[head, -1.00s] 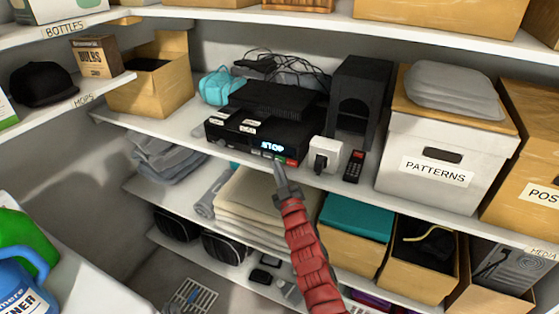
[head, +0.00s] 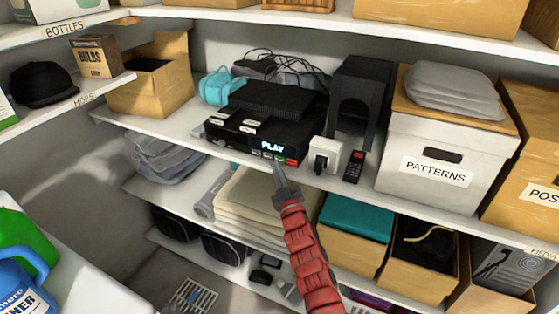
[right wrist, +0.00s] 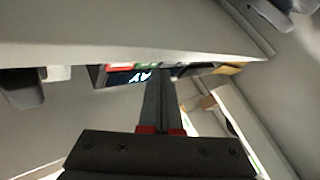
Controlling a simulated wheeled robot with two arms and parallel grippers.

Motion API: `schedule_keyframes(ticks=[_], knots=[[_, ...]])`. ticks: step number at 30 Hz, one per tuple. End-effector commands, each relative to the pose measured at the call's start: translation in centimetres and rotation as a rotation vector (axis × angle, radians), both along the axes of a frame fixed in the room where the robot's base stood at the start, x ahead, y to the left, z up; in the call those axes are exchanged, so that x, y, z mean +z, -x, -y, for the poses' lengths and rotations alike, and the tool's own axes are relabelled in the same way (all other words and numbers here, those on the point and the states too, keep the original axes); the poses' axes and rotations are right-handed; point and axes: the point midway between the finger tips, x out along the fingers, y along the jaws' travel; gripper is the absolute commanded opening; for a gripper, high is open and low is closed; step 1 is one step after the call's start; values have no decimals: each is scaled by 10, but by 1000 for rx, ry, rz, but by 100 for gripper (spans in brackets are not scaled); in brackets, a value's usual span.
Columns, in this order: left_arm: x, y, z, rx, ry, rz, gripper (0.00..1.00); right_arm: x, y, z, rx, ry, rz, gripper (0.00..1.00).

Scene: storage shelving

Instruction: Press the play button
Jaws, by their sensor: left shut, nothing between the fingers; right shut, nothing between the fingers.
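A black media player (head: 240,138) stands on the middle shelf, and its lit display (head: 273,147) reads PLAY. A row of small buttons lies below the display, with a green button (head: 279,157) and a red button (head: 292,161) at its right end. My right gripper (head: 279,167) is shut and empty, with its tip just in front of and below the green button. In the right wrist view the shut fingers (right wrist: 158,82) reach up to the player's front, near the green button (right wrist: 147,66). Whether they touch it cannot be told. My left gripper is not in view.
A white plug adapter (head: 327,157) and a black remote (head: 354,166) sit right of the player. A black speaker (head: 358,100) and a white PATTERNS box (head: 440,150) stand farther right. Folded cloths (head: 255,205) lie on the shelf below.

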Motion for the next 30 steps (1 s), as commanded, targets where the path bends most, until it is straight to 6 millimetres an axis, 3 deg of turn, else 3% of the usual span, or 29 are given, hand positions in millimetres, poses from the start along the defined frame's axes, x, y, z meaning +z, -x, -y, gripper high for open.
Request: schedule_keyframes(ticks=[14,30], knots=[[0,0,0,0,0,0,0,-1,6,-4,2,0,-1,0],[-6,0,0,0,0,0,0,-1,47,-27,2,0,0,0]])
